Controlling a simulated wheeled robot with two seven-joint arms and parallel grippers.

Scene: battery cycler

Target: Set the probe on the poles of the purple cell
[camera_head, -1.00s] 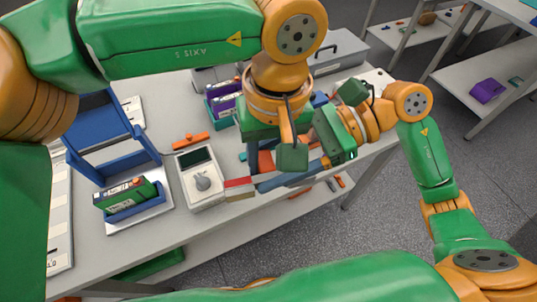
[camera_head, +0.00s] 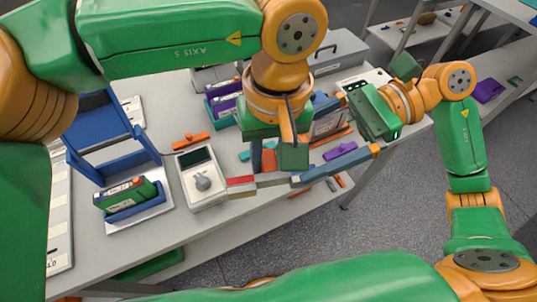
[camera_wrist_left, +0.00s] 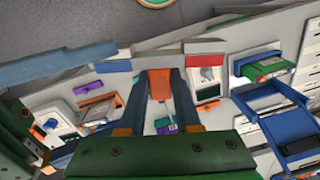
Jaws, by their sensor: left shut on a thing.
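My left gripper (camera_head: 268,160) points down over the workbench. In the left wrist view its two dark blue fingers (camera_wrist_left: 160,88) are shut on an orange piece that I take to be the probe (camera_wrist_left: 160,84). Its lower end is hard to make out. A purple-marked cell (camera_head: 223,102) stands in a teal holder behind and left of the gripper, apart from it; its poles are too small to tell.
A meter with a round knob (camera_head: 202,182) stands left of the left gripper. A green cell (camera_head: 128,198) sits in a blue cradle further left. A purple clip (camera_head: 340,150) lies on the right. A grey box (camera_head: 338,50) stands behind.

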